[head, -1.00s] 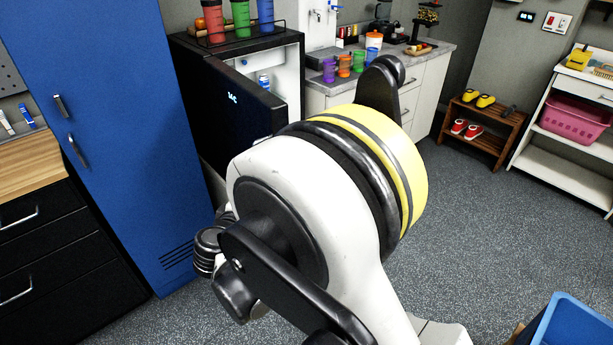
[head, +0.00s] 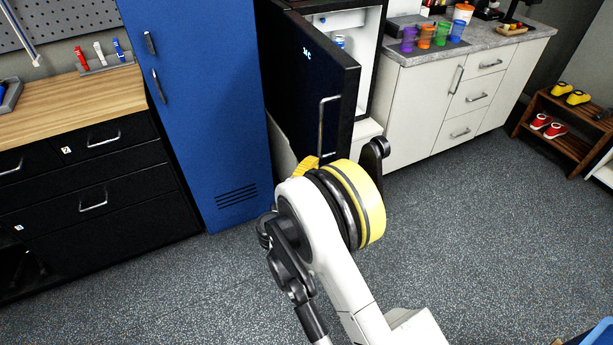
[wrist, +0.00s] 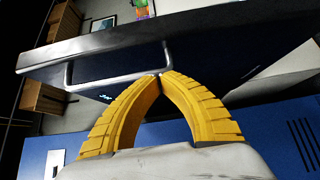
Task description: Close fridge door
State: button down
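The fridge (head: 376,62) stands between the blue locker and the white counter, its lit interior showing. Its dark door (head: 300,75) stands open, swung out toward me, with a small display near the top. A metal bar handle (head: 322,125) runs down the door's face near its free edge. My gripper (head: 308,163) is partly hidden behind my arm, by the door's lower part. In the wrist view, its yellow fingers (wrist: 162,75) meet at the tips, close to one end of the handle (wrist: 112,82) and in front of the door (wrist: 225,60). I see nothing clearly held; contact is unclear.
A blue locker (head: 195,100) stands left of the fridge, beside a black drawer unit (head: 95,180) with a wooden top. The white counter (head: 425,110) with several coloured cups stands right. A shoe rack (head: 560,130) is farther right. The grey floor is open in front.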

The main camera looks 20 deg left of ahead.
aim_at(332, 149)
jog(key=w+d, duration=0.1)
jog(key=w, duration=0.1)
jog(key=w+d+b, duration=0.1)
jog(key=shift+w+f+b, duration=0.1)
jog(key=shift+w+b, duration=0.2)
jog(key=shift+w, duration=0.1)
jog(key=shift+w+d, duration=0.45)
jog(key=shift+d, duration=0.05)
